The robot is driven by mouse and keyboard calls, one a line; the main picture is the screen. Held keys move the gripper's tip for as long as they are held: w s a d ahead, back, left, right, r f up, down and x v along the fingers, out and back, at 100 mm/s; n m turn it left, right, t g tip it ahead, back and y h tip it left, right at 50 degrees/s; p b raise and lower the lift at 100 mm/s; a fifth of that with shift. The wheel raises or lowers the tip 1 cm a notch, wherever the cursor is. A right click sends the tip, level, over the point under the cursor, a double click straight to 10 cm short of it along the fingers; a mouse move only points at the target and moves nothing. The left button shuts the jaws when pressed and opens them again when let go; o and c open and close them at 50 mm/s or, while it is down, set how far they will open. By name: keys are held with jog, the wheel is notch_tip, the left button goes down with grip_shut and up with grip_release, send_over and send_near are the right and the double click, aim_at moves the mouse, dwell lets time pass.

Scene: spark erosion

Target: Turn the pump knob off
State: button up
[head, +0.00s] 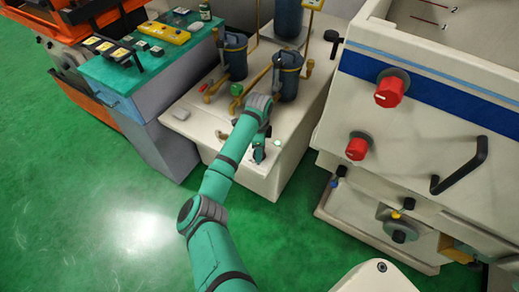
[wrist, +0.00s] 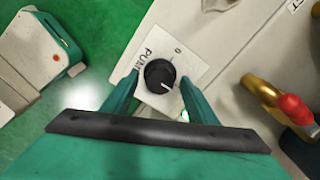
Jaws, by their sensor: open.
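The pump knob (wrist: 159,72) is round and black with a white pointer line. It sits on a white label plate (wrist: 188,62) that reads "PUM…" and "0". The pointer faces the lower right of the wrist view, away from the "0" at the upper right. My gripper (wrist: 160,80) is open, with one green finger on each side of the knob. I cannot tell whether the fingers touch it. In the head view my gripper (head: 259,154) is over the front of the cream pump cabinet (head: 205,130), and the knob is hidden or too small to make out.
Dark filter canisters (head: 289,78) and brass pipes stand behind. A cream machine with red knobs (head: 389,90) is at the right, a teal-topped console (head: 120,70) at the left. Green floor (head: 110,200) is clear at the front left.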

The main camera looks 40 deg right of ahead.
jog(key=shift+c, duration=0.7)
jog(key=c, duration=0.9)
jog(key=shift+c, duration=0.2)
jog(key=shift+n, duration=0.3)
jog(key=n, duration=0.3)
jog(key=shift+n, duration=0.4)
jog(key=n, duration=0.4)
jog(key=shift+n, duration=0.3)
jog(key=n, duration=0.4)
jog(key=shift+n, duration=0.3)
jog(key=n, duration=0.4)
